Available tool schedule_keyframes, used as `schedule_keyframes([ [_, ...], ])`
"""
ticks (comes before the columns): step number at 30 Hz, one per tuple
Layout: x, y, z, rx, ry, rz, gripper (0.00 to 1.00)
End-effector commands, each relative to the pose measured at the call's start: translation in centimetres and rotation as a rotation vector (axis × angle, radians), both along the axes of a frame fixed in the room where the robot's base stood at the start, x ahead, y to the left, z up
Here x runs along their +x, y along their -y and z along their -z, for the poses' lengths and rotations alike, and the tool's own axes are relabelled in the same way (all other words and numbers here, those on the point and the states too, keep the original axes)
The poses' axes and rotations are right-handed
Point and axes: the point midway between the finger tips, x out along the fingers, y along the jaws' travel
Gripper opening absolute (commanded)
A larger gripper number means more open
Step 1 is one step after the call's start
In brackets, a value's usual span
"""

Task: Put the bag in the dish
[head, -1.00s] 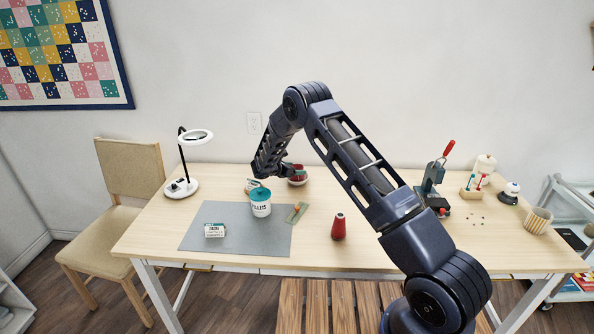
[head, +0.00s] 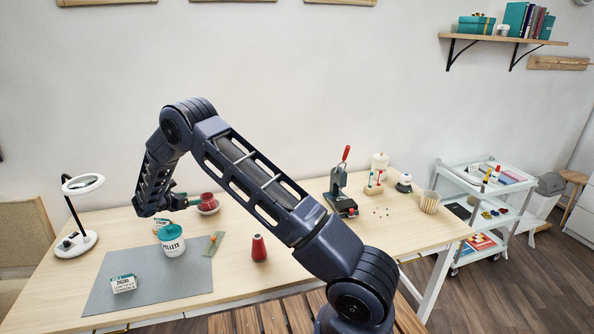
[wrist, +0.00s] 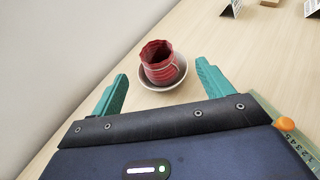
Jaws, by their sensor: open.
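The bag is a small red, open-topped pouch (wrist: 160,66) with a pale tie. It stands upright in a pale round dish (wrist: 172,84) in the wrist view. In the head view the bag (head: 207,200) and the dish (head: 211,211) are near the back of the table, just right of my arm's end. My gripper (wrist: 163,70) is open, with one green finger on each side of the view. The bag and dish lie beyond the fingertips, with visible gaps to both fingers. The fingers are mostly hidden in the head view.
A teal-lidded pellets jar (head: 171,243) and a small labelled box (head: 124,284) stand on a grey mat (head: 150,295). A magnifier lamp (head: 76,243) is at left; a press (head: 340,196) is at right.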

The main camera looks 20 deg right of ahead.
Motion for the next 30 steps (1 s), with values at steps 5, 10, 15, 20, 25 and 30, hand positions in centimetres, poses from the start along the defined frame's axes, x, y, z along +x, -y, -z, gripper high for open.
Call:
schedule_keyframes([
  [5,0.0,4.6,-5.3,0.107,0.024,0.116,0.79],
  [10,-1.1,9.9,-10.6,0.233,0.054,0.253,0.79],
  [15,-3.0,15.1,-15.4,0.359,0.089,0.389,0.79],
  [20,-5.5,19.7,-19.5,0.476,0.127,0.516,0.79],
  [25,-8.7,24.2,-23.3,0.599,0.172,0.649,0.79],
  [30,-12.5,28.3,-26.5,0.724,0.222,0.779,0.79],
])
